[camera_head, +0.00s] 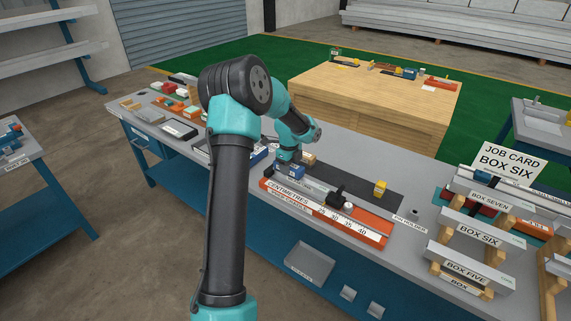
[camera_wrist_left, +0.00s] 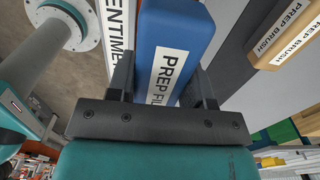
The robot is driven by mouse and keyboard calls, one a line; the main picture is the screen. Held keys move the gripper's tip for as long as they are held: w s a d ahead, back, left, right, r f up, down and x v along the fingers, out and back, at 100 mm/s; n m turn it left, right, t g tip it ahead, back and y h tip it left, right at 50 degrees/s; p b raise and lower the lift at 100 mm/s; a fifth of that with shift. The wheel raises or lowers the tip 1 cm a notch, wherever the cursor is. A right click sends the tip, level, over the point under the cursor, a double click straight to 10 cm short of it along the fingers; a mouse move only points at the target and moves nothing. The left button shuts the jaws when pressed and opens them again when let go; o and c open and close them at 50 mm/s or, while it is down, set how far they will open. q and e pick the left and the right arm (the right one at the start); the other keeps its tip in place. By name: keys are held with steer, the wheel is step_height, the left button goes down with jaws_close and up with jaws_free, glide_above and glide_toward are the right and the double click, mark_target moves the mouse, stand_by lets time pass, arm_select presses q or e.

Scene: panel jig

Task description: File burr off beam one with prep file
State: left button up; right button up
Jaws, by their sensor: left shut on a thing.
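The prep file (camera_wrist_left: 178,30) is a blue block with a white label in the left wrist view. My left gripper (camera_wrist_left: 165,90) is shut on it, one dark finger on each side. In the head view the blue prep file (camera_head: 291,173) shows below my left gripper (camera_head: 288,158), at the left end of the jig. A grey bar (camera_head: 312,192) lies along the back of the orange centimetre scale (camera_head: 300,208), close to the file. I cannot read a beam one name on it, and no burr can be made out. Contact between file and bar cannot be told. My right gripper is not in view.
The prep brush (camera_wrist_left: 283,38), a tan block, stands close to the right of the file; it also shows in the head view (camera_head: 309,159). A black clamp (camera_head: 337,197) and a yellow block (camera_head: 380,188) are further right. Labelled box beams (camera_head: 475,234) rest on wooden supports.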

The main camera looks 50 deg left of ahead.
mark_target(296, 167)
arm_select(q)
steer(key=shift+w+d, duration=0.2)
steer(key=shift+d, duration=0.6)
steer(key=shift+w+d, duration=0.15)
steer(key=shift+d, duration=0.6)
steer(key=shift+s+a+r, duration=0.1)
steer(key=shift+s+a, duration=0.25)
steer(key=shift+a, duration=1.3)
steer(key=shift+s+a+f, duration=0.1)
steer(key=shift+s+a, duration=0.3)
steer(key=shift+a, duration=1.25)
steer(key=shift+s+a+r, duration=0.1)
steer(key=shift+s+a, duration=0.25)
steer(key=shift+a, duration=1.3)
step_height(296, 167, up, 8)
